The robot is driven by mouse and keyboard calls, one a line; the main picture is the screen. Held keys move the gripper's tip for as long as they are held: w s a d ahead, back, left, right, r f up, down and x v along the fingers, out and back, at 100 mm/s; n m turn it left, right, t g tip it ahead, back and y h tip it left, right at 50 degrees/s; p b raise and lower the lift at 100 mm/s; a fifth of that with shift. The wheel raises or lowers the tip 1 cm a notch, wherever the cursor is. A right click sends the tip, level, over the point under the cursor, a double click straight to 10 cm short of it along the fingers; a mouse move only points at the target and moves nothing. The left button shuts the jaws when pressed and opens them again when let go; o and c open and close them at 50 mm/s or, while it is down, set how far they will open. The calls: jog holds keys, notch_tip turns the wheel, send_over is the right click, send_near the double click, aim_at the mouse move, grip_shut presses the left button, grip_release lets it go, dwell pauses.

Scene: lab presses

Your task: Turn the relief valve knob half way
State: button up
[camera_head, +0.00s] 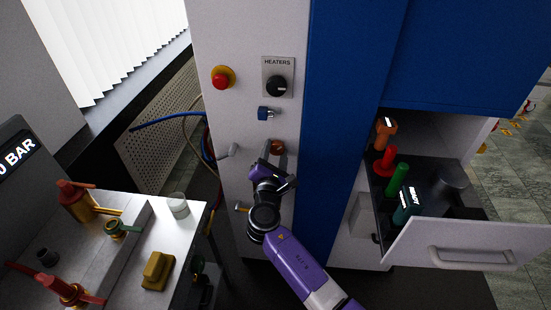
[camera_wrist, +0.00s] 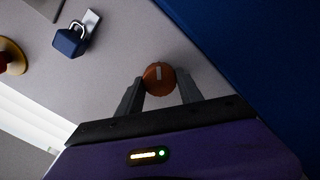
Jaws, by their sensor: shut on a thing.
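The relief valve knob appears to be the round orange-brown knob (camera_head: 278,146) low on the white panel of the press. In the wrist view the knob (camera_wrist: 159,78) shows a pale mark on its face, close to upright in that picture. My gripper (camera_wrist: 159,86) has one finger on each side of the knob and is shut on it. In the head view my gripper (camera_head: 277,164) reaches up to the panel and covers the lower part of the knob.
Above are a HEATERS dial (camera_head: 278,86), a red button (camera_head: 221,80) and a blue padlock (camera_head: 265,113). A small grey lever (camera_head: 228,152) sticks out left of the knob. An open drawer (camera_head: 465,247) juts out at the right. A bench (camera_head: 181,232) with valves stands at left.

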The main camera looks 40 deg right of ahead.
jog(key=m+b, duration=0.3)
jog(key=shift+f+m, duration=0.25)
jog(key=shift+m, duration=0.15)
jog(key=m+b, duration=0.3)
jog(key=shift+m+b, duration=0.3)
jog(key=m+b, duration=0.3)
jog(key=shift+m, duration=0.3)
jog(key=shift+r+m+b, duration=0.15)
jog(key=shift+m+b, duration=0.75)
jog(key=shift+m, duration=0.05)
jog(key=shift+r+m+b, duration=0.1)
jog(key=shift+m+b, duration=0.75)
jog(key=shift+m, duration=0.1)
jog(key=o, duration=1.4)
jog(key=shift+r, duration=0.1)
jog(key=shift+a, duration=0.1)
